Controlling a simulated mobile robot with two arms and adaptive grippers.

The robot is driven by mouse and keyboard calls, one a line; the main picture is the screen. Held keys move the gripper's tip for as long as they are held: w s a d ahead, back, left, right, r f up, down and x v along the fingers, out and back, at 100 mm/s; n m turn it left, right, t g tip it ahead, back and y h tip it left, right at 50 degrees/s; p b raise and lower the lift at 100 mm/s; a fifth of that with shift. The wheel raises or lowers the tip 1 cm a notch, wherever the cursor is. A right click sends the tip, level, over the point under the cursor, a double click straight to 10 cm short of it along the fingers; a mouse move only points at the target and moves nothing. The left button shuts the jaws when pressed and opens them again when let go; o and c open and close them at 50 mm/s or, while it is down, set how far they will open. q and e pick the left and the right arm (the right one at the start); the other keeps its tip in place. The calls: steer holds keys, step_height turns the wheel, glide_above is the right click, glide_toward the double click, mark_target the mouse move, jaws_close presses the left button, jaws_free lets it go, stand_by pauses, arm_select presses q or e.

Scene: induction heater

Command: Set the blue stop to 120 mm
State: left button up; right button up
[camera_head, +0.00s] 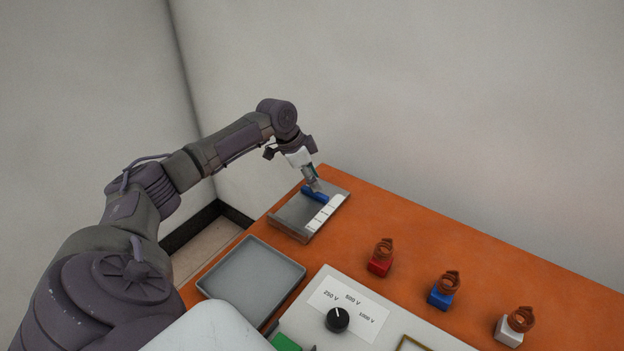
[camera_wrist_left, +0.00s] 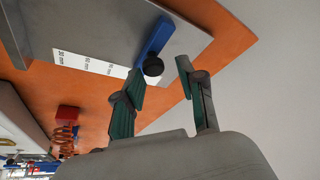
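The blue stop (camera_head: 308,191) is a bar lying across a grey metal plate (camera_head: 290,217) at the far left end of the table. It also shows in the left wrist view (camera_wrist_left: 151,40), with a black knob (camera_wrist_left: 153,67) at its near end. My left gripper (camera_head: 315,187) is just over the stop. In the left wrist view its fingers are open (camera_wrist_left: 161,70), and the knob appears between the fingertips, with no clear contact. My right gripper is out of view.
An empty grey tray (camera_head: 252,270) lies nearer me. A panel with a black dial (camera_head: 337,319) is right of it. Red (camera_head: 380,266), blue (camera_head: 440,298) and white (camera_head: 509,332) blocks with copper coils stand on the orange table (camera_head: 480,255). A wall stands behind.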

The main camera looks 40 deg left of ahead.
arm_select(q)
steer(key=shift+f, duration=0.15)
steer(key=shift+s, duration=0.1)
steer(key=v, duration=1.2)
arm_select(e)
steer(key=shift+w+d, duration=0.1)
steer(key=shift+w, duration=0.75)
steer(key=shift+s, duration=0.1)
